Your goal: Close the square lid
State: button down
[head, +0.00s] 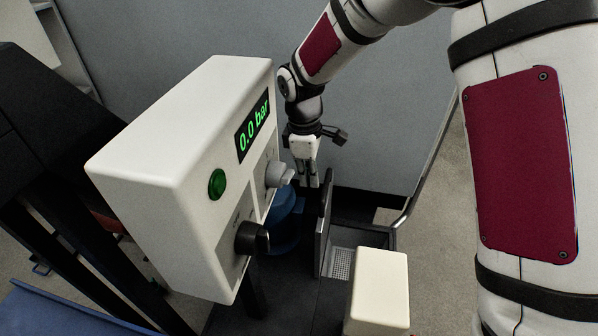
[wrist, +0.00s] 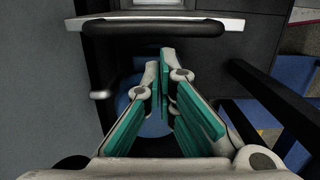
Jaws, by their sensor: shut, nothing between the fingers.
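The square lid (head: 323,228) is a dark panel standing upright, open, at the left edge of a dark box with a pale perforated interior (head: 342,262). In the wrist view a light edge strip (wrist: 240,22) with a dark bar handle (wrist: 153,29) crosses the top; it appears to be the lid seen nearly edge-on. My gripper (head: 308,182) points down just left of the lid's upper edge, shut and empty. In the wrist view its teal-padded fingers (wrist: 165,58) come together below the bar. I cannot tell whether they touch the lid.
A white control box (head: 170,160) with a 0.0 bar display, green button and black knob (head: 252,238) stands close left of my gripper. A blue round object (head: 284,222) sits low below it. A cream block (head: 379,285) stands in front of the box. A metal rail curves at right.

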jog(key=shift+d, duration=0.3)
